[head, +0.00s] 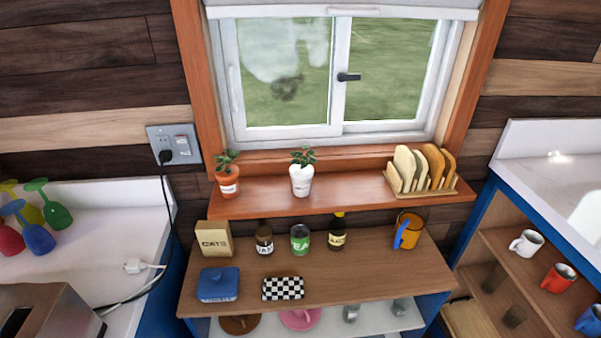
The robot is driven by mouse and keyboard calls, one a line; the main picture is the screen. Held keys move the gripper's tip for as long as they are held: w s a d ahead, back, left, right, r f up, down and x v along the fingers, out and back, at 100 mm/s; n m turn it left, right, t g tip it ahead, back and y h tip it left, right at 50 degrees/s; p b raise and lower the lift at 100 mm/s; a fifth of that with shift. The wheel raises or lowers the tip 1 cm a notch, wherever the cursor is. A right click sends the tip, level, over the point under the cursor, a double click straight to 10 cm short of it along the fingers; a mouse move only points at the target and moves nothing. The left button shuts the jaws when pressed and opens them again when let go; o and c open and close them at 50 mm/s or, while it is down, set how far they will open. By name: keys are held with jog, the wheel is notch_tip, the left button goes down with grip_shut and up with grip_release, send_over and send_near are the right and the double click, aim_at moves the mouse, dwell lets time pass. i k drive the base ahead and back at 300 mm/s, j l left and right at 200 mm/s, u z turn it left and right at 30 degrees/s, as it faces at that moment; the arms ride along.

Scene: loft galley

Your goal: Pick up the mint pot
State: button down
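Two small potted plants stand upright on the wooden window sill shelf (345,190). One is a terracotta pot (228,184) with a white label, at the left end of the shelf. The other is a white pot (300,183) with dark lettering, near the middle of the shelf. Both hold green leafy plants. The lettering is too small to read, so I cannot tell which is the mint pot. My gripper is not in view.
A wooden rack of boards (422,172) stands right of the pots. Below, a brown counter (345,280) holds a tan box (214,238), several jars and bottles, an orange mug (408,229), a blue butter dish (218,284) and a checkered box (283,288). The shelf between the pots is clear.

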aim_at(302, 173)
jog(key=i+j+u, duration=0.15)
jog(key=i+u, duration=0.2)
jog(key=i+j+u, duration=0.1)
jog(key=i+u, duration=0.65)
jog(key=k, duration=0.1)
